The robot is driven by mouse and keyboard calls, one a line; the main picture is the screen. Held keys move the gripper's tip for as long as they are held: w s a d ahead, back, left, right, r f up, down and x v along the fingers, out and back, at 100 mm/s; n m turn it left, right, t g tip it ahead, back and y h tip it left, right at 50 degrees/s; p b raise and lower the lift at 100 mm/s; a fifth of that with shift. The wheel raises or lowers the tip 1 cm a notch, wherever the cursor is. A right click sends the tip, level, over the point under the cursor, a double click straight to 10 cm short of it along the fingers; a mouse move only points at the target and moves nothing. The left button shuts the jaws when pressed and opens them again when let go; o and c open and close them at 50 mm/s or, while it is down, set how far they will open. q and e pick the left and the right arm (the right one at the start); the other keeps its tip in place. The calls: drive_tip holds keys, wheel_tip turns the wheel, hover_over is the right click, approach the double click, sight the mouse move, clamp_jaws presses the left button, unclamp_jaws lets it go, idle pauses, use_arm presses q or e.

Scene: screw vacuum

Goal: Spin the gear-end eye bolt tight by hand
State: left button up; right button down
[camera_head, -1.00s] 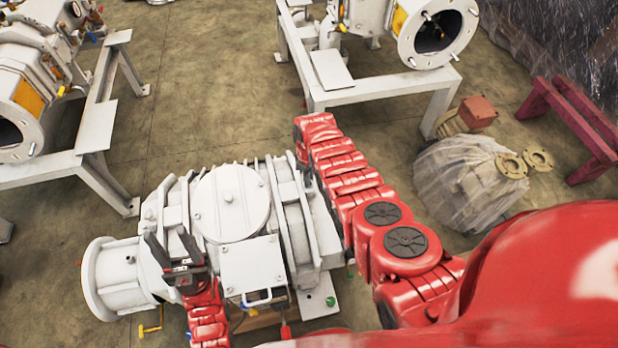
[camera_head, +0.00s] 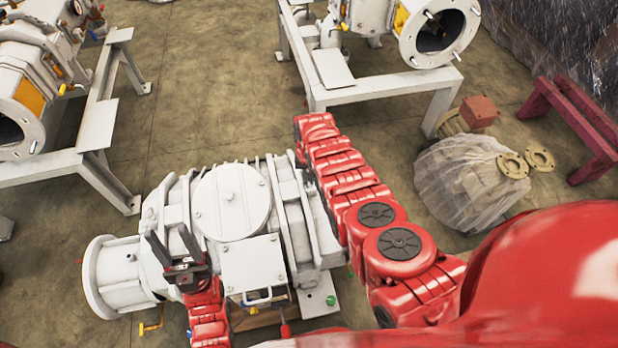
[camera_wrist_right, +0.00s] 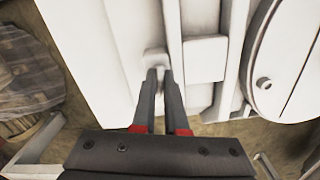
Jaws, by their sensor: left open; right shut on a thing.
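The white vacuum machine (camera_head: 232,200) lies in the lower middle of the head view, with a round cover on top. In the right wrist view, the small white eye bolt (camera_wrist_right: 155,59) stands by the machine's flat end plate (camera_wrist_right: 95,55). My right gripper (camera_wrist_right: 158,72) is shut on this eye bolt, and the fingertips partly hide it. In the head view, my right arm hides most of that gripper and the bolt. My left gripper (camera_head: 168,240) is open and empty, with its fingers upward, over the machine's left part near the end flange (camera_head: 98,277).
White frames carrying similar machines stand at the back left (camera_head: 95,165) and back middle (camera_head: 385,95). A plastic-wrapped part (camera_head: 462,182) and a dark red stand (camera_head: 570,125) are at right. Floor (camera_head: 215,90) between the frames is clear.

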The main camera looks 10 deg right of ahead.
drive_tip(key=shift+w+m, duration=0.1)
drive_tip(key=shift+m, duration=1.4)
drive_tip(key=shift+r, duration=0.1)
drive_tip(key=c, duration=0.9)
unclamp_jaws()
drive_tip(key=shift+c, duration=0.2)
wheel_tip(320, 180, up, 6)
drive_tip(key=p, duration=0.3)
drive_tip(key=shift+a+f+p, duration=0.1)
drive_tip(key=shift+f+p, duration=0.1)
drive_tip(key=shift+p, duration=0.15)
wheel_tip(320, 180, up, 12)
drive_tip(key=shift+f, duration=0.15)
